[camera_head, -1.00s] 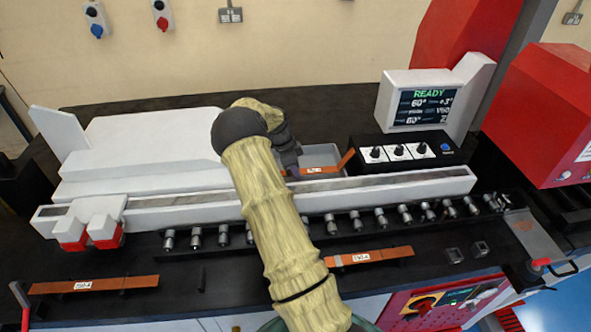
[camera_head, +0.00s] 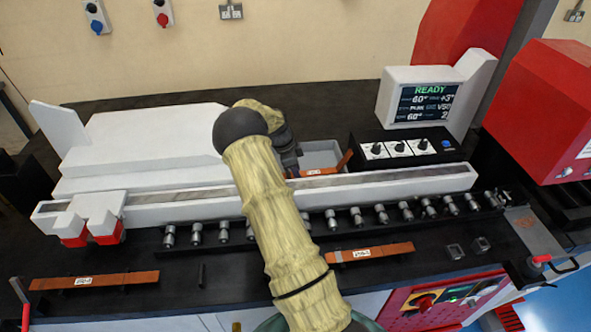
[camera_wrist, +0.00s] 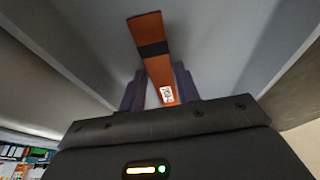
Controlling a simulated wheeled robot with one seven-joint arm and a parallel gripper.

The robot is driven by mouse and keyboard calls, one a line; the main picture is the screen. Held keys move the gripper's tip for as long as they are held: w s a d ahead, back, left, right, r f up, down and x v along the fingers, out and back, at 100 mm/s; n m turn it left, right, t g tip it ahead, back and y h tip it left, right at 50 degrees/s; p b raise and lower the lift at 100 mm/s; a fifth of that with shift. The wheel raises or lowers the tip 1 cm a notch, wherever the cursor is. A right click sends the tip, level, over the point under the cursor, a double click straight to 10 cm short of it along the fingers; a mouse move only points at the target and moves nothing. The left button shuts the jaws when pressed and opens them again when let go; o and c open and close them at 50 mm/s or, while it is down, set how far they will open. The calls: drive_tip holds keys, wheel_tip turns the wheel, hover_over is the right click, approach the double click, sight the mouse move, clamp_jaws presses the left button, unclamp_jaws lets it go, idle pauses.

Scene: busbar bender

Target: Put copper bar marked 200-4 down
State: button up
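A bent copper bar with a white label (camera_head: 345,160) shows at the small grey tray behind the long white rail; the label is too small to read. In the wrist view the copper bar (camera_wrist: 155,68) runs between my fingers, with a dark band across it and its label close to the palm. My gripper (camera_wrist: 161,78) has one dark finger along each side of the bar, and the fingertips appear to press on its edges. In the head view my arm partly hides my gripper (camera_head: 288,160). The grey tray (camera_head: 322,153) surrounds the bar's lower part; contact with its floor is unclear.
Labelled copper bars lie on the black bench at front left (camera_head: 95,281) and front right (camera_head: 370,253). The white rail (camera_head: 400,184) and a row of metal rollers (camera_head: 357,217) cross in front of the tray. A black knob box (camera_head: 405,150) stands close to its right.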

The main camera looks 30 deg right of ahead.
drive_tip(key=shift+o, duration=1.1)
drive_tip(key=shift+s+f, duration=0.1)
drive_tip(key=shift+f, duration=0.05)
drive_tip(key=shift+r+p, duration=0.3)
drive_tip(key=shift+r, duration=0.1)
drive_tip(key=b+v, duration=0.2)
drive_tip(key=v, duration=1)
drive_tip(key=shift+r, duration=0.3)
drive_tip(key=s+a+n+t+y, duration=0.3)
drive_tip(key=s+a+n+t, duration=0.1)
drive_tip(key=s+a+n, duration=1.9)
drive_tip(key=s+a, duration=0.1)
drive_tip(key=s, duration=0.1)
drive_tip(key=shift+s+a, duration=0.2)
drive_tip(key=shift+s, duration=0.1)
